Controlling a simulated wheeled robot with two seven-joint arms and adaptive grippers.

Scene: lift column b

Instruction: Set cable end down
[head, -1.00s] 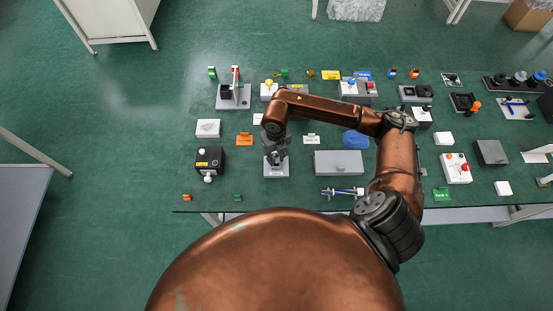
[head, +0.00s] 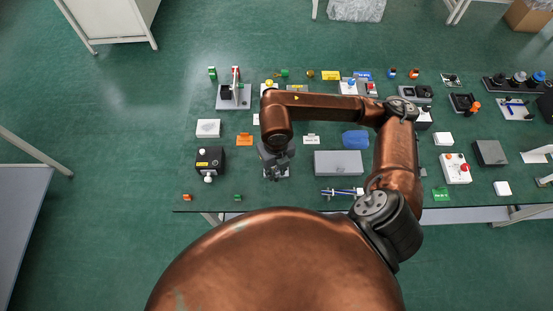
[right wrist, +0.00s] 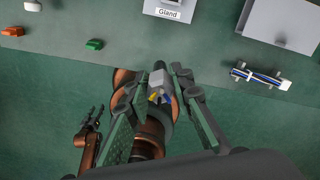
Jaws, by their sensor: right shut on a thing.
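My right gripper (head: 276,170) hangs over the front left part of the table, above a small grey block. In the right wrist view, my right gripper (right wrist: 157,84) is shut on the cable end (right wrist: 158,80), a light grey piece with yellow, blue and white wire tips. The block labelled "Gland" (right wrist: 167,12) lies beyond the fingers there, apart from the cable end. In the head view the gripper hides the cable end and most of the block. My left gripper (right wrist: 94,122) shows small and dark at the lower left of the right wrist view; its jaws are unclear.
A black box with a white knob (head: 209,160) stands left of my right gripper. A grey box (head: 338,162) and a blue-and-white rod piece (head: 342,192) lie to the right. Small orange (head: 187,197) and green (head: 238,197) pieces lie near the front edge.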

